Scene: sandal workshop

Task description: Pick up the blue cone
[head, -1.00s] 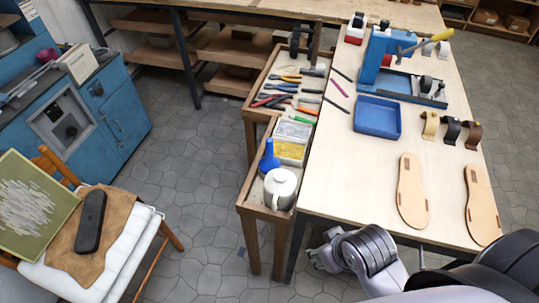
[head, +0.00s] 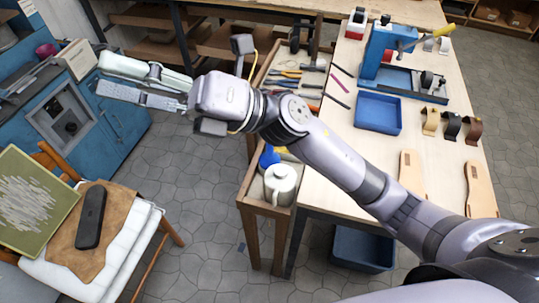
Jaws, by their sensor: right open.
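The blue cone (head: 268,156) stands in the narrow wooden side tray (head: 262,208), just behind a white mug-like pot (head: 280,182). Its upper part is hidden by my right arm, and only a piece of blue shows. My right gripper (head: 102,75) is open and empty, far to the left of the cone, over the blue cabinet's area. Its fingers point left. My left gripper is not in view.
The workbench (head: 330,180) to the right holds a blue tray (head: 378,113), sandal soles (head: 480,188) and strap pieces. Hand tools lie in the tray section behind the cone. A chair with a cushion (head: 108,258) stands at left. A blue bin (head: 362,248) sits under the bench.

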